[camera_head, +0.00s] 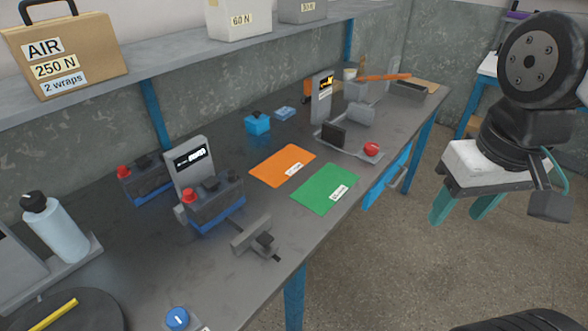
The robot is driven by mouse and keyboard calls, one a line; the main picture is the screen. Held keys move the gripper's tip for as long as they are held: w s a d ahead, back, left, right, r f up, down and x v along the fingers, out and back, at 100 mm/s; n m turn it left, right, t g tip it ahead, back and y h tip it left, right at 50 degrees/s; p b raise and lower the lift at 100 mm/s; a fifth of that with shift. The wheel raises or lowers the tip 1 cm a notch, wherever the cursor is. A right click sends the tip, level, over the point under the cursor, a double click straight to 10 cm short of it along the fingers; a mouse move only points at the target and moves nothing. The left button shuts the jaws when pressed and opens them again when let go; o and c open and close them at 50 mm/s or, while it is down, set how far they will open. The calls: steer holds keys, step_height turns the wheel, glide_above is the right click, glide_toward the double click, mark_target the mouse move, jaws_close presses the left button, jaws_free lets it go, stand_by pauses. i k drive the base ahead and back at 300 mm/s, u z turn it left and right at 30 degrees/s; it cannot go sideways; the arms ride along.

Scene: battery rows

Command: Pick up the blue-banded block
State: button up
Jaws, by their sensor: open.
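Two dark grey battery blocks with red and dark terminals on top have blue bands along the bottom. The front block (218,212) stands on the table close to a grey clamp-like fixture, beside an upright tester panel with a dark display. The rear block (148,186) stands behind that panel, partly hidden by it. My gripper (464,208) hangs at the right, past the table's right edge, with its two teal fingers apart and nothing between them. It is well away from both blocks.
An orange mat (282,166) and a green mat (325,188) lie mid-table. A small blue block (257,123) sits behind them. A grey fixture (252,234) is right of the front block. A bottle (54,222) stands left. A shelf (190,60) overhangs the back.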

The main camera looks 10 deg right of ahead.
mark_target(217, 197)
steer(key=u, duration=0.5)
steer(key=k, duration=1.1)
steer(key=z, duration=0.1)
steer(key=i, duration=1.6)
steer(key=u, duration=0.65)
